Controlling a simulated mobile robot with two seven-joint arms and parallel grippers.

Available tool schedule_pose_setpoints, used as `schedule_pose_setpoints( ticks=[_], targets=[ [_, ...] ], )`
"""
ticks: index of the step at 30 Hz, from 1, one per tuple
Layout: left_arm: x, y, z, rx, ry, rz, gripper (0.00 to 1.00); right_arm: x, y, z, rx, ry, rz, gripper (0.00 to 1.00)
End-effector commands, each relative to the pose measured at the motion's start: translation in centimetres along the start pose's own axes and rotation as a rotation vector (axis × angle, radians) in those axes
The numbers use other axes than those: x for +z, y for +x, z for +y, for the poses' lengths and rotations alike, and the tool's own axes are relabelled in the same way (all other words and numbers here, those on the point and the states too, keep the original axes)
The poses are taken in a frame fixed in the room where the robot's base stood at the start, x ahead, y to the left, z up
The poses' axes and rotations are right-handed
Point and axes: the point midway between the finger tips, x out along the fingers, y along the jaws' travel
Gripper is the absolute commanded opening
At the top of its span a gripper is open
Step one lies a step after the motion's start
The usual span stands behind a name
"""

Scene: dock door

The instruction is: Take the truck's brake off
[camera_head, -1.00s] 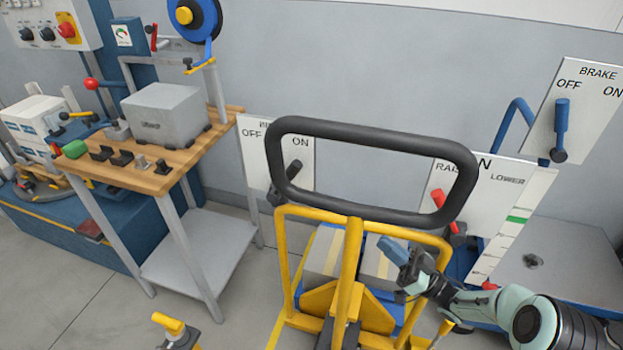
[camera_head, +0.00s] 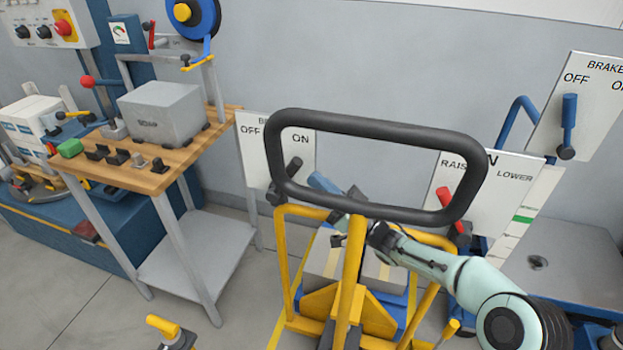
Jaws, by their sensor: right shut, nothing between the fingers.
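The truck (camera_head: 347,290) is a yellow frame with a black loop handle (camera_head: 375,126). Behind the loop's left side is a white panel (camera_head: 252,160) marked OFF at left and ON at right, its heading partly hidden by the handle. My left gripper is out of view.
A second panel marked BRAKE (camera_head: 603,95) at right has a blue lever (camera_head: 568,125). A RAISE/LOWER panel (camera_head: 508,190) has a red lever (camera_head: 447,207). A wooden-topped bench (camera_head: 160,178) with a grey box (camera_head: 163,113) stands left. Grey boxes (camera_head: 324,258) sit behind the truck's frame.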

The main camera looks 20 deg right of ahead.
Motion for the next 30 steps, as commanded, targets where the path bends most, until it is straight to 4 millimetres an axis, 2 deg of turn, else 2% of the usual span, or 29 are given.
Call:
schedule_pose_setpoints(
  ticks=[6,23,30],
  targets=[
    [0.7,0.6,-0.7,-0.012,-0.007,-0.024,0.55,0.1,2.1,0.0,-0.001,0.001,0.000,0.00],
    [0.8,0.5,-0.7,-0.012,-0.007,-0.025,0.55,0.0,2.6,0.0,0.000,0.000,-0.001,0.00],
    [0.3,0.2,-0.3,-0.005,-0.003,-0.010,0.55,-0.5,4.1,-0.4,-0.002,0.000,0.001,0.00]
  ],
)
